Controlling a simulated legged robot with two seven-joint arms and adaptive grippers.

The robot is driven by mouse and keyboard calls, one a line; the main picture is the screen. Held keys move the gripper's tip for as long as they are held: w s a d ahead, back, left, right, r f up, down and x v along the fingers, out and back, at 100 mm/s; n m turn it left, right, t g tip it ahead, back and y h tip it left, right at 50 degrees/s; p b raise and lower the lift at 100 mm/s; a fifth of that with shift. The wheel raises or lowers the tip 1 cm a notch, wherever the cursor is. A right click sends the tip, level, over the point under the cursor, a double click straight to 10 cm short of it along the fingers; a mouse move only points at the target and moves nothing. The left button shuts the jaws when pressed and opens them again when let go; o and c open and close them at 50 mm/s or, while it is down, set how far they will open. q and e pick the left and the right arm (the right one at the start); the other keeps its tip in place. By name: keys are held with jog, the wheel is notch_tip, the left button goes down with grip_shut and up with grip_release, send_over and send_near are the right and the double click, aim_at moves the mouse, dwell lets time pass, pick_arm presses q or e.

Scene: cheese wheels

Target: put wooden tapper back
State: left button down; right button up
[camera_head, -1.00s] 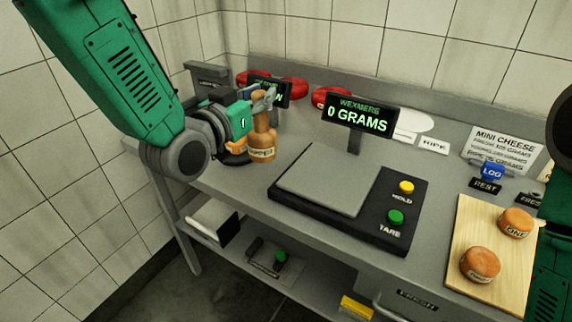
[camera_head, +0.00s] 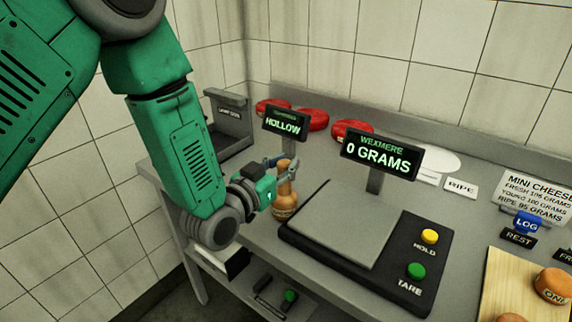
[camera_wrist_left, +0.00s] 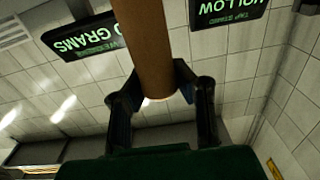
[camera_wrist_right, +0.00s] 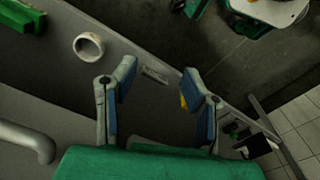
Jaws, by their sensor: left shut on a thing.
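The wooden tapper (camera_head: 285,204) is upright at the left of the scale in the head view, in front of the HOLLOW display (camera_head: 285,122). My left gripper (camera_head: 284,168) is shut around its upper handle. In the left wrist view the brown handle (camera_wrist_left: 151,45) lies between the two fingers. I cannot tell whether the tapper's base touches the table. My right gripper (camera_wrist_right: 154,90) is open and empty in the right wrist view, and is not in the head view.
The scale (camera_head: 345,223) stands right of the tapper, with its 0 GRAMS display (camera_head: 380,158) behind. Red cheese wheels (camera_head: 313,120) lie along the back. A grey stand (camera_head: 230,125) is at the back left. A wooden board (camera_head: 502,270) with small cheeses is at the right.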

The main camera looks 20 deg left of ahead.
pick_arm(q)
jog(key=shift+a+f, duration=0.1)
jog(key=shift+a, duration=0.7)
jog(key=c, duration=1.4)
grip_release()
jog(key=shift+a, duration=0.15)
jog(key=shift+s+d, duration=0.1)
jog(key=shift+d, duration=0.5)
jog(key=shift+s, duration=0.3)
jog(key=a+b+v, duration=0.1)
jog(key=v, duration=1)
jog(key=s+a+f+n+g+y, duration=0.15)
jog(key=s+f+g, duration=0.3)
jog(key=f, duration=0.55)
jog(key=s+a+f+g+y, duration=0.2)
jog(key=s+f+g, duration=0.25)
jog(key=f, duration=0.65)
jog(key=s+a+f+n+g+y, duration=0.1)
jog(key=s+a+f+g, duration=0.1)
jog(key=s+f, duration=0.3)
jog(key=s+a+f+g+y, duration=0.1)
jog(key=s+f+g, duration=0.3)
jog(key=s, duration=0.7)
jog(key=shift+s+a+f+n+g, duration=0.35)
jog(key=shift+s+a+g, duration=0.05)
jog(key=shift+g, duration=0.3)
pick_arm(e)
jog(key=shift+a+f, duration=0.4)
jog(key=shift+f, duration=0.1)
